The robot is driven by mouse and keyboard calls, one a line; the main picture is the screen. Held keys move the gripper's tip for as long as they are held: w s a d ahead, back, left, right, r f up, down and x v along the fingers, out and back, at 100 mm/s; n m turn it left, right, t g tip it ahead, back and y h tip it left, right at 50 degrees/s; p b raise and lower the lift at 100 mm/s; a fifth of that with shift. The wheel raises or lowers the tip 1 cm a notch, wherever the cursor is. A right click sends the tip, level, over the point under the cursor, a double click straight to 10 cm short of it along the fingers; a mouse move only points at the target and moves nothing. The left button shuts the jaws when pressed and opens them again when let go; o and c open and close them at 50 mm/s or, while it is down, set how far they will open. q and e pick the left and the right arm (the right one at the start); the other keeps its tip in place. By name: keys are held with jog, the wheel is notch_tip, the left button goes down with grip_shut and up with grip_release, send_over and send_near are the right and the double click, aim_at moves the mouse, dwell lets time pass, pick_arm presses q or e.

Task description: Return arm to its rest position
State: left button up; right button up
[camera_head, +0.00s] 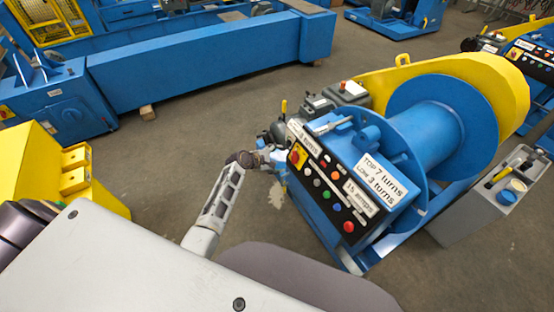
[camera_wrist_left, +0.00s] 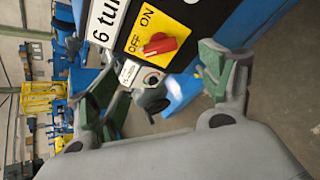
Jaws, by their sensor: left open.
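My left arm (camera_head: 217,205) reaches forward from the lower part of the head view. Its left gripper (camera_head: 268,158) is at the left side of a blue winch's black control panel (camera_head: 325,185). In the left wrist view the left gripper (camera_wrist_left: 165,88) is open, its two green-and-grey fingers wide apart with nothing held. Beyond the fingers is a red rotary switch (camera_wrist_left: 158,44) on a yellow ON/OFF plate (camera_wrist_left: 143,32). The yellow plate (camera_head: 297,155) also shows in the head view. My right gripper is not in view.
The winch's blue drum (camera_head: 428,135) and yellow guard (camera_head: 470,75) stand right of the panel. A grey box (camera_head: 492,200) stands at right. A yellow block (camera_head: 45,170) is at left, and a long blue beam (camera_head: 200,52) lies behind. Bare floor (camera_head: 180,135) lies between.

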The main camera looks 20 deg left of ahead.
pick_arm(q)
jog(key=shift+m, duration=0.3)
jog(key=s+a+f+m+y, duration=0.1)
jog(key=a+f+m+y, duration=0.1)
jog(key=f+m, duration=0.45)
jog(key=s+a+f+m+y, duration=0.2)
jog(key=f+m, duration=0.4)
jog(key=m, duration=0.1)
jog(key=s+d+f+m+g, duration=0.2)
jog(key=s+f+m, duration=0.4)
jog(key=s+f, duration=0.75)
jog(key=s+f+m+g, duration=0.1)
jog(key=s+f, duration=0.4)
jog(key=s, duration=0.8)
jog(key=s+f+m+g, duration=0.1)
jog(key=s+f+g, duration=0.2)
jog(key=s, duration=1.1)
jog(key=s+f+m+g+y, duration=0.1)
jog(key=s+f+g, duration=0.1)
jog(key=s+f, duration=0.6)
jog(key=s, duration=0.6)
jog(key=shift+s+d+f+g, duration=0.15)
jog(key=shift+d+g, duration=0.2)
jog(key=shift+g, duration=0.05)
